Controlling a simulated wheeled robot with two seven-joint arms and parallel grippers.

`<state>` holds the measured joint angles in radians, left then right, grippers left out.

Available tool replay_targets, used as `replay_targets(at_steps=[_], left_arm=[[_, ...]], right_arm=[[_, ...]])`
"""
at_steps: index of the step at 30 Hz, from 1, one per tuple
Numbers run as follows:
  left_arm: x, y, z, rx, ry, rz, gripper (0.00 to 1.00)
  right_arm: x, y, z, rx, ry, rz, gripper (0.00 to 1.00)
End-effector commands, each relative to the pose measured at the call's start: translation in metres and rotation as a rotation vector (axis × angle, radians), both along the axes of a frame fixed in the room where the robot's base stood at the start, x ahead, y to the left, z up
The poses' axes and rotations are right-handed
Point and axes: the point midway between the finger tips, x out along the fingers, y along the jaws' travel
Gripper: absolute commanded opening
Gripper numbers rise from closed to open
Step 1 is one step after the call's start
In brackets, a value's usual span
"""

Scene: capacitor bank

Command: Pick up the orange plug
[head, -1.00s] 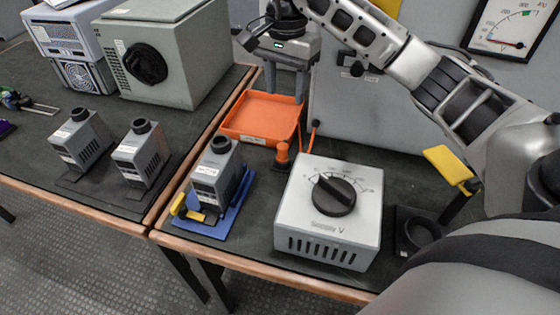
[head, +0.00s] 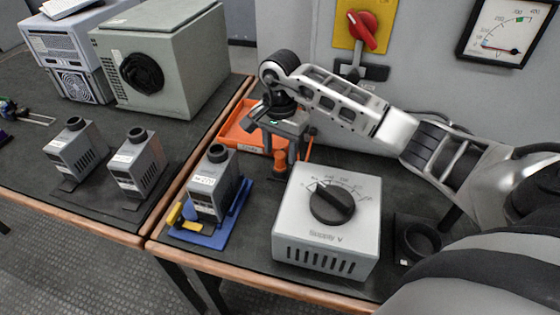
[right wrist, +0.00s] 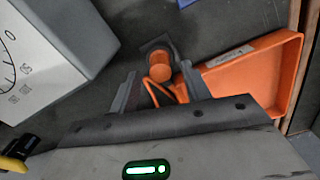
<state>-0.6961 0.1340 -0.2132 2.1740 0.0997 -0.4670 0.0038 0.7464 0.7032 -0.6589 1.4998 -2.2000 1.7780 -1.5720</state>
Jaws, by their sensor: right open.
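The orange plug (head: 280,160) stands on the dark bench top beside the grey supply box, partly covered by my right gripper in the head view. In the right wrist view, the round orange top of the plug (right wrist: 161,66) shows between the fingers, with an orange cord curving close to it. My right gripper (head: 281,146) is open and points down over the plug, one finger on each side. Whether a finger touches the plug, I cannot tell. My left gripper is not in view.
An orange tray (head: 236,132) lies close behind the plug. The grey supply box (head: 327,250) with a black dial stands at the right. A capacitor (head: 213,185) stands on a blue base to the left. The tall grey cabinet (head: 425,60) rises behind.

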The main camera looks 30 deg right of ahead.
Motion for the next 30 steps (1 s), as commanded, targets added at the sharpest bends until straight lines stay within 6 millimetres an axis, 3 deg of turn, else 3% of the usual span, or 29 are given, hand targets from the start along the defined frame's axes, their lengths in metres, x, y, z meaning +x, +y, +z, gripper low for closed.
replay_targets(at_steps=[5,13,14,18,19,30], left_arm=[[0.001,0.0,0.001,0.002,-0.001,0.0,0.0],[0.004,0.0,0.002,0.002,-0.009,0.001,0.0],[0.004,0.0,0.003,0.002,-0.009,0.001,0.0],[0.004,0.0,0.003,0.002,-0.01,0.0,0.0],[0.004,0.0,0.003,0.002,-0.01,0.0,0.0],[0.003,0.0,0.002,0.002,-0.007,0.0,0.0]], right_arm=[[0.0,0.001,-0.022,0.001,0.002,0.0,0.47],[0.0,0.0,-0.026,-0.001,0.0,0.001,0.47],[0.0,0.0,-0.026,-0.001,0.0,0.001,0.45],[0.0,0.0,-0.026,-0.001,0.0,0.001,0.06],[0.0,0.0,-0.026,-0.001,0.0,0.001,0.0],[0.001,0.0,-0.023,0.0,-0.001,0.001,0.0]])
